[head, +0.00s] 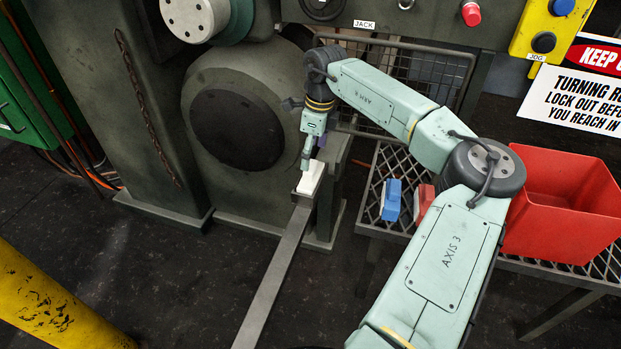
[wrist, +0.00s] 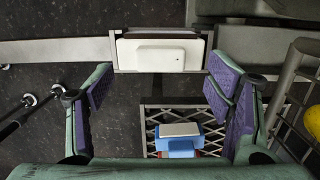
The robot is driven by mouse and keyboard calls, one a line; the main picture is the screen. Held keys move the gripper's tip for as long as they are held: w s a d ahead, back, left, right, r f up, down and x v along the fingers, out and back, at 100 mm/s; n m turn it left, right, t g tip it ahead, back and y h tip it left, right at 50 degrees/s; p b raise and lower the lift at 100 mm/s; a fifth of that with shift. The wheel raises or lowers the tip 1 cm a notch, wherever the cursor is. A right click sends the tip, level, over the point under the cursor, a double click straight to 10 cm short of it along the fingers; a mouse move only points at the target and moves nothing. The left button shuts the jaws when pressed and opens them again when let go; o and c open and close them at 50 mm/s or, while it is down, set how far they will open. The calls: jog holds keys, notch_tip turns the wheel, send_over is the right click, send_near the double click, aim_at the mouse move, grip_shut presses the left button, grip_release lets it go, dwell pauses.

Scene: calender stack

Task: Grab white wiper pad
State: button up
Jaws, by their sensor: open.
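The white wiper pad (head: 313,178) sits in a bracket at the end of a long grey bar, beside the machine. It also shows in the wrist view (wrist: 160,54), at the top centre, with a raised block on its face. My gripper (head: 308,163) is close by the pad in the head view. In the wrist view my gripper (wrist: 161,78) has its two purple-padded fingers spread wide, with nothing held between them. The pad lies just past the fingertips, roughly centred between them. Whether a finger touches it cannot be told.
A blue pad (head: 391,199) and a red pad (head: 424,200) lie on a mesh stand (head: 372,208) to the right. A red bin (head: 566,245) stands there too. The grey bar (head: 273,278) runs toward the front. A wire guard (wrist: 294,95) is right of my gripper.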

aim_at(311, 166)
notch_tip(311, 166, down, 5)
jog(key=shift+w+a+f+p, duration=0.1)
jog(key=shift+a+p, duration=0.05)
jog(key=shift+p, duration=0.4)
jog(key=shift+c, duration=0.3)
grip_shut()
dwell(0.3)
